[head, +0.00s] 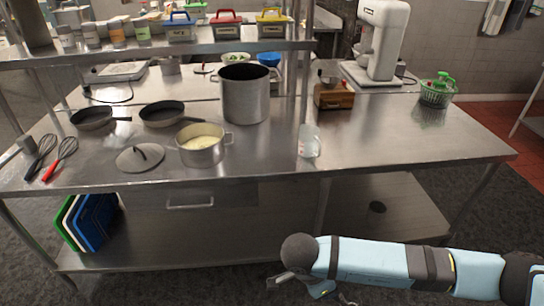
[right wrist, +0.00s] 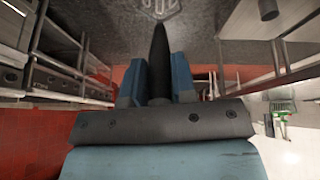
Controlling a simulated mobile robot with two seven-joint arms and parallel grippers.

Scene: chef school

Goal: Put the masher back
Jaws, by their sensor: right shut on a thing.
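In the right wrist view my right gripper (right wrist: 158,78) is shut on a dark, tapered handle (right wrist: 160,50), which I take to be the masher's. A steel pot (head: 203,155) with pale yellow contents stands on the steel counter (head: 260,168). My left gripper is not in view.
A lid (head: 140,158), two pans (head: 162,113), two whisks (head: 62,155) and a tall pot (head: 245,95) are on the counter. A clear bottle (head: 309,143) stands near its front edge. The counter's right front is bare. Cutting boards (head: 92,220) stand on the lower shelf.

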